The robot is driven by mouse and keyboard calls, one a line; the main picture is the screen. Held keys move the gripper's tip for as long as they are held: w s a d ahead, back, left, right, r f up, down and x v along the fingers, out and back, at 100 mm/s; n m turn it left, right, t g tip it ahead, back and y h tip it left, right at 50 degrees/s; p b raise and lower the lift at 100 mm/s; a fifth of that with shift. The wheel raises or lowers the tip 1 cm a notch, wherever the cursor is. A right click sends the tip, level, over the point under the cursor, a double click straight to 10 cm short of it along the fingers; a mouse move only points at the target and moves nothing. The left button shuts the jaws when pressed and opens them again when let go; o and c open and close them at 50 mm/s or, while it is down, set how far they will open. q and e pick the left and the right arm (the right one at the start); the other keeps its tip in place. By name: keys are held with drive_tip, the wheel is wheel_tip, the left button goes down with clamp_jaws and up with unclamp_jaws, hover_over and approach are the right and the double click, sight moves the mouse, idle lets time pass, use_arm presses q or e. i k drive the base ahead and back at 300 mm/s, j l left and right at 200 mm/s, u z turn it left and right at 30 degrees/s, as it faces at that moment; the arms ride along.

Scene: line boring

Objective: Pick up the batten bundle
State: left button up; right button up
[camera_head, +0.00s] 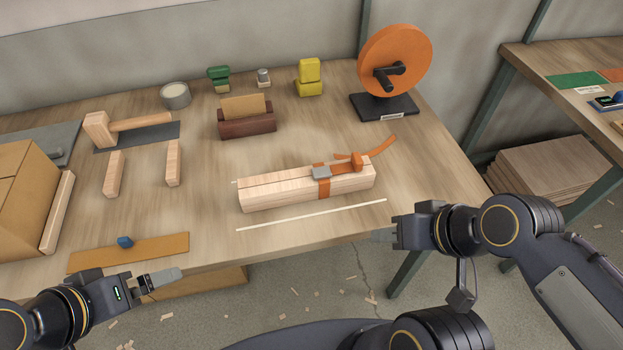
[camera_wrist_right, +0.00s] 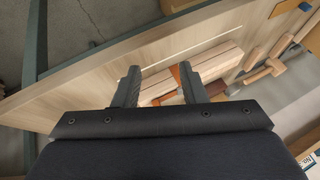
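The batten bundle (camera_head: 285,188) is a stack of pale wooden battens lying near the front middle of the table.
A white strip (camera_head: 310,215) lies in front of the bundle. An orange reel (camera_head: 394,60) on a black base stands behind right. A brown holder (camera_head: 247,122) stands behind. A tan board (camera_head: 128,253) with a blue item and a cardboard box (camera_head: 22,190) are left.

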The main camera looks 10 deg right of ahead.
sight(314, 182)
drive_tip(key=j+z, duration=0.15)
drive_tip(key=j, duration=1.15)
